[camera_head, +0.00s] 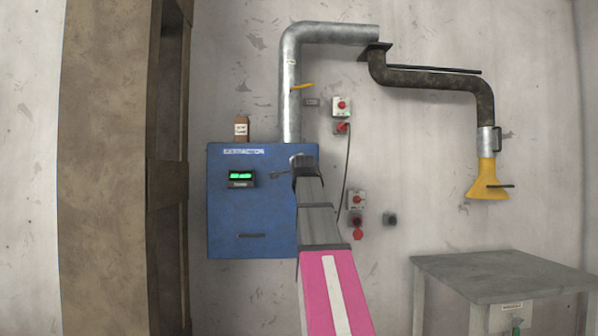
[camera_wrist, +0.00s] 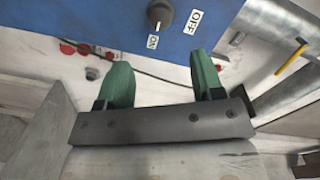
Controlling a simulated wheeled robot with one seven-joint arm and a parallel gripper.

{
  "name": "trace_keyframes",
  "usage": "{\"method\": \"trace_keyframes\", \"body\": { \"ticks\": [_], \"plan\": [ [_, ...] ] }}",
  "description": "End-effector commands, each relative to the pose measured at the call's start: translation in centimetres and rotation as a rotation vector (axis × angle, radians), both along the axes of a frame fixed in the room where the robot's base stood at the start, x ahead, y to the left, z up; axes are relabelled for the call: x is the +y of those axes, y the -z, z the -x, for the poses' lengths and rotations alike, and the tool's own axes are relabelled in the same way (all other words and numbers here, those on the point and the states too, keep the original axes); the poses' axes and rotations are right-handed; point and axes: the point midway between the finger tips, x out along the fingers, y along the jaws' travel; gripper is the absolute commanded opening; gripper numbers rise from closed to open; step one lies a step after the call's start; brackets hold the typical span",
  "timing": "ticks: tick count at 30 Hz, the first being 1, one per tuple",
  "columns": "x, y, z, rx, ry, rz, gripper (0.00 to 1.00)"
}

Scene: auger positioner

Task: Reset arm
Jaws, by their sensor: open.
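My arm reaches up from the bottom of the head view toward a blue cabinet (camera_head: 228,215) on the wall, and it covers the cabinet's right part. In the wrist view my gripper (camera_wrist: 160,80) shows two green fingers, spread apart with nothing between them. Beyond the fingers is the blue cabinet face (camera_wrist: 110,20) with a dark knob (camera_wrist: 160,13) between OFF and ON labels. The knob's pointer is toward ON. The fingers are apart from the knob. The gripper's fingertips are hard to make out in the head view.
A grey duct (camera_head: 291,85) rises from the cabinet to a dark extraction arm (camera_head: 430,82) with a yellow hood (camera_head: 487,180). A yellow lever (camera_head: 302,86) sits on the duct. Red switches (camera_head: 342,105) are on the wall. A grey table (camera_head: 500,275) stands at lower right.

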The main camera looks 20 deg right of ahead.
Motion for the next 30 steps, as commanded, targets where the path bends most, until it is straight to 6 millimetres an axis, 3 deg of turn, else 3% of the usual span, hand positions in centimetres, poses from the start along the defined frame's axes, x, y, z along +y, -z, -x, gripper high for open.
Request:
{"method": "trace_keyframes", "body": {
  "ticks": [10,14,17,22,30],
  "plan": [
    [0.0,0.2,-0.1,0.003,-0.001,0.001,0.61],
    [0.4,2.5,-0.6,0.044,-0.009,0.015,0.61],
    [1.2,6.4,-1.4,0.116,-0.025,0.041,0.61],
    [2.8,15.0,-2.5,0.275,-0.068,0.104,0.61],
    [6.0,28.3,-2.5,0.522,-0.168,0.212,0.61]
  ]
}}
